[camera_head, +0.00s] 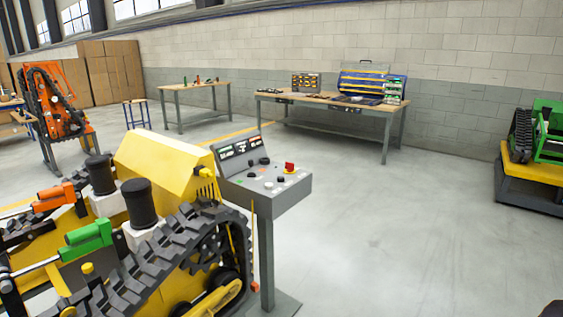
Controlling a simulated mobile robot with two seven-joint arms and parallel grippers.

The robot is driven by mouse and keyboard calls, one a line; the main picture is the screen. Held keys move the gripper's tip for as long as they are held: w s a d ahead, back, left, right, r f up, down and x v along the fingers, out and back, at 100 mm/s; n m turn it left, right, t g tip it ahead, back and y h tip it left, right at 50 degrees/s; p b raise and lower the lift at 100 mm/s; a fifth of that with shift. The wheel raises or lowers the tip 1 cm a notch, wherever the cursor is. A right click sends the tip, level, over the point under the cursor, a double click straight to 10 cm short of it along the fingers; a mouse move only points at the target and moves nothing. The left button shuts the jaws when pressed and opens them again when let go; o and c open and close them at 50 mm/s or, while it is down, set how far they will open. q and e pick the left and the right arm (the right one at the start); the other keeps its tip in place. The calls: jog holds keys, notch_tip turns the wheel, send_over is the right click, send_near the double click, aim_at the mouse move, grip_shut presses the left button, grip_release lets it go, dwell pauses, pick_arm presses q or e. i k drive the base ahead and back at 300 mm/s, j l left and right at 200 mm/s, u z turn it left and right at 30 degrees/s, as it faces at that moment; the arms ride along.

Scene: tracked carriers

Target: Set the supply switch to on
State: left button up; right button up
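A grey control console (264,187) stands on a post near the middle of the view, just right of a yellow tracked carrier (160,165). Its sloped back panel has small lit displays (240,148). Its top carries several black knobs and a red switch handle (290,167) on a yellow base at the right. Which control is the supply switch, and its setting, I cannot read at this size. Neither of my grippers shows in the view.
The carrier's black track (150,265) lies close to the console's left. Open floor (400,240) lies to its right. A workbench (335,107) with tools and a smaller table (195,88) stand behind. A green tracked machine (545,140) sits on a stand at the right.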

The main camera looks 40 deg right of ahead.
aim_at(290, 167)
jog(key=i+l+u, duration=0.1)
jog(key=l, duration=0.45)
jog(key=i+l, duration=0.1)
jog(key=l, duration=0.5)
jog(key=i+l+u, duration=0.15)
jog(key=l, duration=0.4)
jog(key=k, duration=0.05)
